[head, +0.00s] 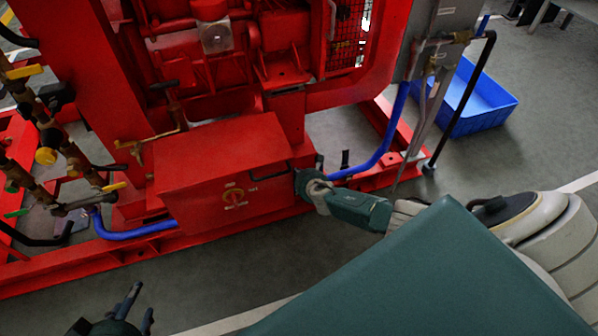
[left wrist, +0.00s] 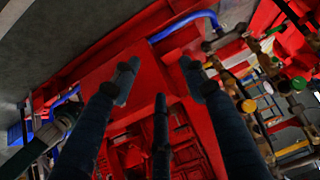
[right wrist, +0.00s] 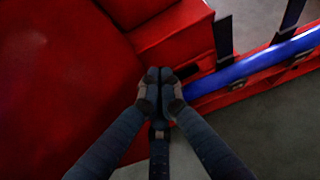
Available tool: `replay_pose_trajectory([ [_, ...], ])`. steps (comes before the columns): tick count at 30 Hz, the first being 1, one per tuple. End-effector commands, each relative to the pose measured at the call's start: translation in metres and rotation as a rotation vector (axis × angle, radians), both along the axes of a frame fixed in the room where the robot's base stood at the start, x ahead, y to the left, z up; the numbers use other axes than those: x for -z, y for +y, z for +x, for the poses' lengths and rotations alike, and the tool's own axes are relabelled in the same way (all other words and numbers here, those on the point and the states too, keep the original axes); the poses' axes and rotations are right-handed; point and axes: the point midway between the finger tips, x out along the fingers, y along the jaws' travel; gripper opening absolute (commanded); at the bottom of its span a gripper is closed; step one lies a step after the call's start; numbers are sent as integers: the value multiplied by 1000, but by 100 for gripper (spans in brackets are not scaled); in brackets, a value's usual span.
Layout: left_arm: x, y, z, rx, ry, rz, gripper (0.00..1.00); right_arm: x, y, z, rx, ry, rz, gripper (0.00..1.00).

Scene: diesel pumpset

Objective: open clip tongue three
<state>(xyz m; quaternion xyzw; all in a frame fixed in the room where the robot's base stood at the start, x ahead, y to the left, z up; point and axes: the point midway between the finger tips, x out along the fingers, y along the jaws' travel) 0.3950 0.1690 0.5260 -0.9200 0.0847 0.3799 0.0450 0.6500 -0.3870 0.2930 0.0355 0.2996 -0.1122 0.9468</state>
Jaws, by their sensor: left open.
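Two dark upright strips, which look like clip tongues, stand along the blue pipe in the right wrist view: a nearer tongue (right wrist: 222,40) and a farther tongue (right wrist: 291,16). I cannot tell which is number three. In the head view one tongue (head: 345,158) rises behind the blue pipe (head: 370,163). My right gripper (right wrist: 160,77) is shut, its fingertips together left of the nearer tongue and apart from it, with nothing visible between them. In the head view it is at the red box's right end (head: 302,183). My left gripper (head: 126,302) is open and empty at the lower left.
The red box (head: 222,170) stands on the red base frame (head: 60,265) beside the right gripper. A blue crate (head: 478,98) sits on the floor at the right. Valves with a yellow handle (head: 25,71) are at the left. The grey floor in front is clear.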

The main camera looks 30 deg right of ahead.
Motion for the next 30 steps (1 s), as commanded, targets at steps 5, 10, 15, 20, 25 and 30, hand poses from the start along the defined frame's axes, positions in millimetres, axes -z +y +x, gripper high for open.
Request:
replay_pose_trajectory([
  [5, 4, 3, -6, -2, 33, 9, 44, -2, 0, 0, 0, 0, 0, 0],
  [10, 8, 5, -12, -3, 63, 17, 44, -3, 0, 0, 0, 0, 0, 0],
  [15, 11, 7, -16, -6, 81, 22, 44, -4, 0, 0, 0, 0, 0, 0],
  [20, 11, 7, -16, -6, 83, 22, 44, -4, 0, 0, 0, 0, 0, 0],
  [25, 11, 7, -16, -6, 82, 22, 44, -3, 0, 0, 0, 0, 0, 0],
  [30, 8, 5, -8, -5, 46, 13, 44, 0, -4, -3, 0, 1, 0, 0],
])
